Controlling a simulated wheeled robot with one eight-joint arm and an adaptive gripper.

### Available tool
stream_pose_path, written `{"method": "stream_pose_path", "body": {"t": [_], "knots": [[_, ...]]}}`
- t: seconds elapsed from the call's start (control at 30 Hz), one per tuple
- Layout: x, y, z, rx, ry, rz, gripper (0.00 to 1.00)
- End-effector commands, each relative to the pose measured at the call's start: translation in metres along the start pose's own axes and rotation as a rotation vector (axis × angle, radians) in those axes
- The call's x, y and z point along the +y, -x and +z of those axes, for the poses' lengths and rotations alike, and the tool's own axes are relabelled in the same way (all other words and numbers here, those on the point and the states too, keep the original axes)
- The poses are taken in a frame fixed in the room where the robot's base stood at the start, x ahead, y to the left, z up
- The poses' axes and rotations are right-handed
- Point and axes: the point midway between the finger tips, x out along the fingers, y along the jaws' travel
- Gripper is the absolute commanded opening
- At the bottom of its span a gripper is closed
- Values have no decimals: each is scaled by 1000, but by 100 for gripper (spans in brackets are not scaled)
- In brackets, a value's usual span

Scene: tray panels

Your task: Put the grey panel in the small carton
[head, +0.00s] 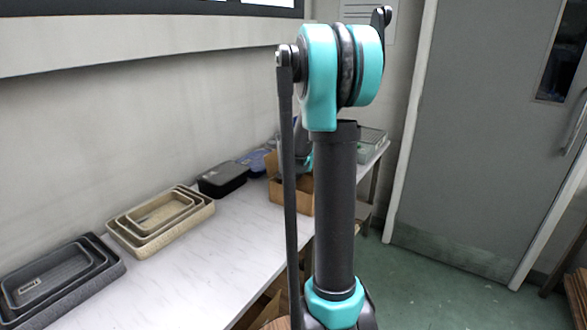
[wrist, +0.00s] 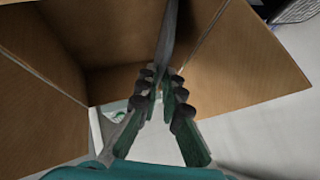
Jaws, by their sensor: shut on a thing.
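The small carton (head: 292,197) is an open brown cardboard box on the white table, partly hidden behind my arm in the head view. In the wrist view its brown walls and flaps (wrist: 38,105) fill much of the picture. My gripper (wrist: 161,84) is shut on the grey panel (wrist: 168,38), a thin dark grey piece seen nearly edge-on. The panel points away from the fingers, over or into the carton's opening; its depth is unclear. In the head view my arm hides the panel and fingertips.
Nested grey trays (head: 62,277) and nested beige trays (head: 160,221) stand along the wall. A black box (head: 222,180) and a blue container (head: 254,162) sit left of the carton. A clear bin (head: 371,142) stands at the table's far end. The front table surface is clear.

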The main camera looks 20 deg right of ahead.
Motion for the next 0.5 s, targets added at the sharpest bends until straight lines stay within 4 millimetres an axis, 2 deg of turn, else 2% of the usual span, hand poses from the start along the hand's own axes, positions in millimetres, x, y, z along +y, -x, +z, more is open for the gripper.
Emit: {"method": "stream_pose_path", "body": {"t": [0.17,0.2,0.4,0.5], "knots": [[0,0,0,0,0,0,0],[0,0,0,0,0,0,8],[0,0,0,0,0,0,31],[0,0,0,0,0,0,31]]}}
